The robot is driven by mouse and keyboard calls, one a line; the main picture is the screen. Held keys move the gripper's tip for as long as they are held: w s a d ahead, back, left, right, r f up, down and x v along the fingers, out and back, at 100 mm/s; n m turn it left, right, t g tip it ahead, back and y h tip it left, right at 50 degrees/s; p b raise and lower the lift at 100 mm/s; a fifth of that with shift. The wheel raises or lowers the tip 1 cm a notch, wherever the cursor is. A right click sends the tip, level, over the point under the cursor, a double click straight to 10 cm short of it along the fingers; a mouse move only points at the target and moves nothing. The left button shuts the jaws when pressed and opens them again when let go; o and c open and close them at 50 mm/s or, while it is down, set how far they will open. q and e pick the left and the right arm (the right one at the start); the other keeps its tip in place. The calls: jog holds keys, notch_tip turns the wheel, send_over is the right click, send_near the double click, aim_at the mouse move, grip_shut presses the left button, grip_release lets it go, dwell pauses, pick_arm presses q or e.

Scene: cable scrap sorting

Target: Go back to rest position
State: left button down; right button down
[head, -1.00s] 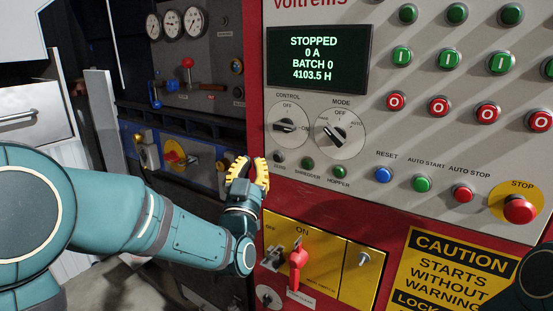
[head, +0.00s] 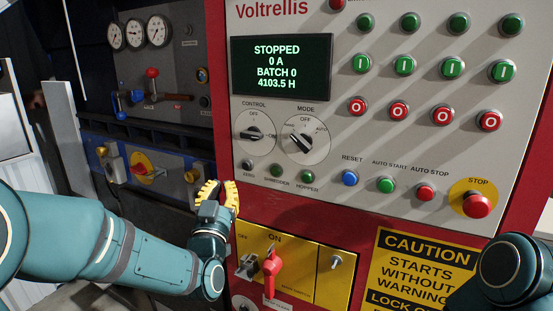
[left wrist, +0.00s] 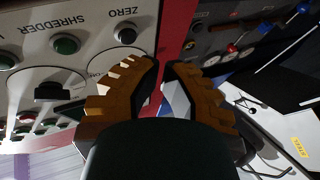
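My left gripper (head: 217,194) is in the lower left-middle of the head view, in front of the cabinet's left edge. Its yellow fingers curve toward each other with a narrow gap between the tips, and nothing is held. In the left wrist view the gripper (left wrist: 161,66) also shows a small empty gap, with the panel behind it. It appears clear of the controls. A dark teal part of my right arm (head: 510,270) shows at the lower right; my right gripper is out of view.
The red cabinet carries a grey control panel (head: 330,205) with buttons, CONTROL knob (head: 255,134), MODE knob (head: 301,142) and red STOP button (head: 477,204). The screen (head: 282,66) reads STOPPED. A red handle (head: 270,268) sits on the yellow plate below. Gauges (head: 133,33) and levers stand left.

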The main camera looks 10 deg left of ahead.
pick_arm(q)
jog(key=s+d+f+g+h, duration=0.15)
jog(key=f+g, duration=0.35)
jog(key=f, duration=0.9)
jog(key=s+d+f+g+h, duration=0.15)
jog(key=f+g, duration=0.35)
jog(key=f, duration=0.9)
jog(key=s+d+f+g+h, duration=0.1)
jog(key=s+d+f+g, duration=0.1)
jog(key=s+f+g, duration=0.3)
jog(key=s+d+f+n+g+h, duration=0.1)
jog(key=s+d+f+g, duration=0.2)
jog(key=s+f, duration=1.1)
jog(key=g, duration=0.2)
jog(key=shift+s+f+n+g, duration=0.15)
jog(key=shift+s+n+g, duration=0.15)
jog(key=shift+s+g, duration=0.1)
jog(key=shift+d, duration=0.1)
